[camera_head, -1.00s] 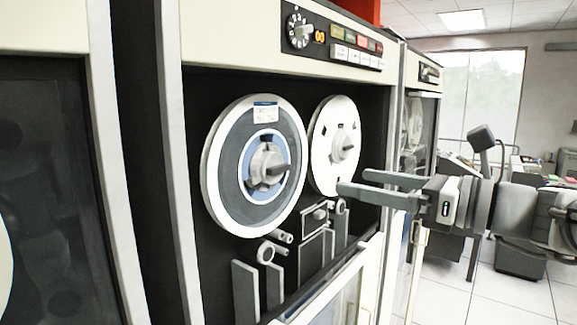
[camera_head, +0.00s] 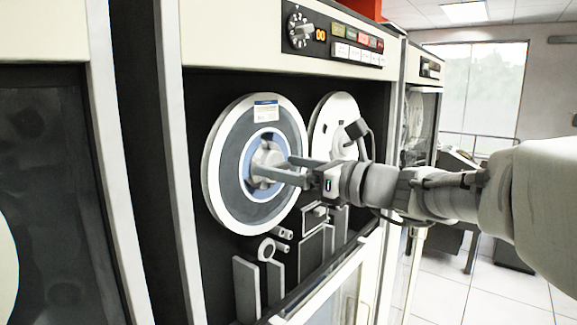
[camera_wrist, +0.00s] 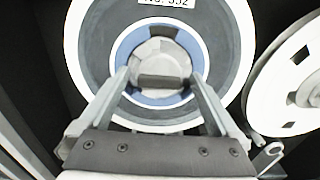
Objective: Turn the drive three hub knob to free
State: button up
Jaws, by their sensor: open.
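The hub knob (camera_head: 267,161) is a grey disc with a raised grip bar at the centre of the left tape reel (camera_head: 226,165). The reel is dark grey with a pale rim, a blue inner ring and a white label. In the wrist view the hub knob (camera_wrist: 156,62) lies ahead of the jaws, its grip bar (camera_wrist: 160,81) lying level across. My gripper (camera_head: 270,168) is open in front of the hub, one finger to each side of the bar in the wrist view (camera_wrist: 158,78). I cannot tell whether the fingers touch the knob.
A white right reel (camera_head: 325,130) is partly hidden behind my wrist. Tape guides (camera_head: 266,249) and upright plates stand below the reels. A dial (camera_head: 299,31) and a button row (camera_head: 357,54) are on the panel above. Free floor lies at right.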

jog(key=c, duration=1.3)
